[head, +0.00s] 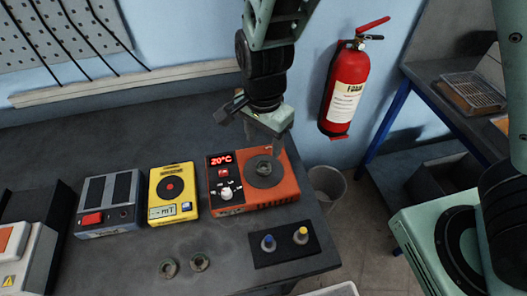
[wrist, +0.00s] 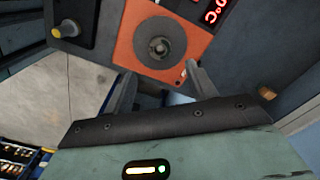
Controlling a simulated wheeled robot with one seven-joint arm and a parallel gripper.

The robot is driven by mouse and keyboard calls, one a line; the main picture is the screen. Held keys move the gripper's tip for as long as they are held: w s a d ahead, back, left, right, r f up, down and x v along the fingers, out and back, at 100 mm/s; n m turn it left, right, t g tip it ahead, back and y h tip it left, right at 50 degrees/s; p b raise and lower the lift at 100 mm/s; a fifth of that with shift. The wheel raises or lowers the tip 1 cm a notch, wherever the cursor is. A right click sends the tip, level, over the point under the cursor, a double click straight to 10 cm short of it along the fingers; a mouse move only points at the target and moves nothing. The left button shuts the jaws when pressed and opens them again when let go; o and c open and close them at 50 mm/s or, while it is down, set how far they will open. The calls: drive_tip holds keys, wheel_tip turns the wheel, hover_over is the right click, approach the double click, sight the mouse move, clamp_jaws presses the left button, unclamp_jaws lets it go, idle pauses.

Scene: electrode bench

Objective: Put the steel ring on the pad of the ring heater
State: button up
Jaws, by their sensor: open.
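The ring heater (head: 230,205) is an orange box on the bench with a red 20°C display and a round grey pad (head: 254,180). In the wrist view the heater (wrist: 128,48) and its pad (wrist: 142,30) lie beyond my fingertips. A small dark grey ring (wrist: 158,48) lies flat near the middle of the pad; it also shows in the head view (head: 264,169). I take it for the steel ring, though its metal is hard to tell. My gripper (head: 255,130) is open and empty above the heater, apart from the ring. Its spread fingers show in the wrist view (wrist: 162,88).
Two more rings, a left one (head: 168,268) and a right one (head: 200,262), lie on the bench front. A fire extinguisher (head: 346,90) hangs behind.

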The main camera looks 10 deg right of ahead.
drive_tip(key=s+d+r+n, duration=0.2)
drive_tip(key=s+r+n, duration=0.4)
drive_tip(key=s+n, duration=0.2)
drive_tip(key=s+d+r+n, duration=0.2)
drive_tip(key=s+r+n, duration=0.4)
drive_tip(key=s+n, duration=0.2)
drive_tip(key=shift+d+n+y, duration=0.3)
drive_tip(key=shift+d+n, duration=0.1)
drive_tip(key=shift+n, duration=0.7)
wheel_tip(320, 180, down, 4)
drive_tip(key=b, duration=0.3)
drive_tip(key=shift+r, duration=0.25)
